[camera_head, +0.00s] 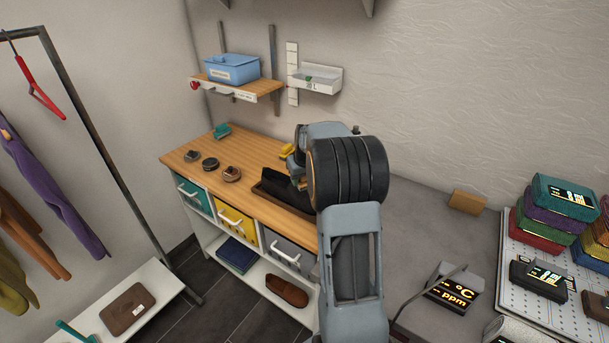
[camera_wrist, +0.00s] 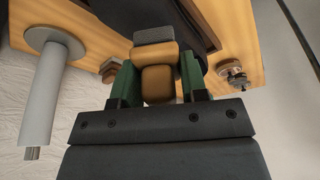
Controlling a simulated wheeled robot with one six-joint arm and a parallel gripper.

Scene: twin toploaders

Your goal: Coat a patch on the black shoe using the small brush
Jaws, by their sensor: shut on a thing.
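My gripper (camera_wrist: 158,80) is shut on the small brush, its green fingers on either side of the tan wooden handle (camera_wrist: 158,85). The brush's grey bristle end (camera_wrist: 154,35) points away from the gripper in the wrist view. The black shoe (camera_head: 283,186) lies in a shallow brown tray (camera_head: 262,190) on the wooden bench, partly behind my arm. In the wrist view the dark shoe (camera_wrist: 150,14) is just beyond the bristles; I cannot tell whether they touch. In the head view my gripper (camera_head: 297,174) is over the right part of the shoe, with its fingertips mostly hidden.
Several small tins, including a dark one (camera_head: 210,163), stand on the bench's left part. A teal item (camera_head: 222,130) and a yellow item (camera_head: 287,150) are near the back. A grey cylinder (camera_wrist: 48,90) stands close by in the wrist view. The bench's front left (camera_head: 235,197) is clear.

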